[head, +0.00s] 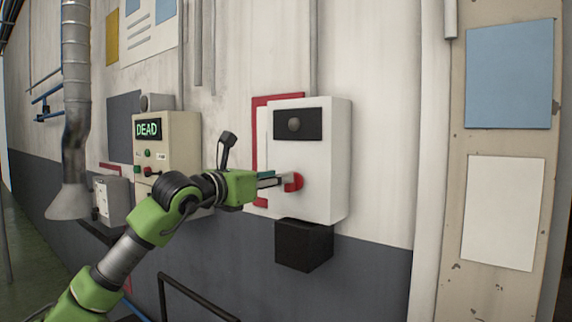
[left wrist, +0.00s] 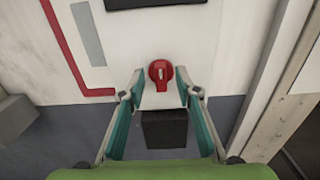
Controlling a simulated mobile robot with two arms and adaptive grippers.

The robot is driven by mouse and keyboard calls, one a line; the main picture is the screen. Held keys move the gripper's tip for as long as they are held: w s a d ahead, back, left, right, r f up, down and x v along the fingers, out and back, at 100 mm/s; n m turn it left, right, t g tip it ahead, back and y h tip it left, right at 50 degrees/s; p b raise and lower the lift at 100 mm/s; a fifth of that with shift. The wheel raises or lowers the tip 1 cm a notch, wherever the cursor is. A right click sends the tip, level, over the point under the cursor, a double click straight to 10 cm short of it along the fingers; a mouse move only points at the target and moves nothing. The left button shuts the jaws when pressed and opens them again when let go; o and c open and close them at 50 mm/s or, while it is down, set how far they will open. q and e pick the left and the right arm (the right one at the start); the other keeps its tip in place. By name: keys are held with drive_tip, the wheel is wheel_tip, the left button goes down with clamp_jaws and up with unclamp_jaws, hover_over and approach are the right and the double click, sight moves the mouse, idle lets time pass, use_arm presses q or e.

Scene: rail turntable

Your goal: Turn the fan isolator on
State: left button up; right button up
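The fan isolator appears to be the white wall box (head: 333,150), with a black panel (head: 298,124) on its upper front and a red rotary knob (head: 296,181) below. My left gripper (head: 284,180) is at the knob, partly covering it in the head view. In the left wrist view the red knob (left wrist: 160,74) shows a pale mark, roughly upright. The fingers of my left gripper (left wrist: 160,80) are spread on either side of it, with small gaps, so it looks open and not clamped. Whether the tips reach past the knob's face is unclear. My right gripper is out of view.
A black box (head: 303,246) sits below the isolator. A beige control panel (head: 168,145) with a lit "DEAD" display is to the left, partly behind my arm. A metal duct (head: 76,110) hangs further left. A dark handrail (head: 196,299) runs below.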

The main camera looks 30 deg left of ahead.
use_arm(q)
drive_tip(key=w+p, duration=0.1)
drive_tip(key=w, duration=0.3)
drive_tip(key=shift+w+d, duration=0.15)
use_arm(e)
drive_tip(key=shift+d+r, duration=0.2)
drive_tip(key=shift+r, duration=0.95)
use_arm(q)
drive_tip(key=shift+c, duration=0.9)
clamp_jaws()
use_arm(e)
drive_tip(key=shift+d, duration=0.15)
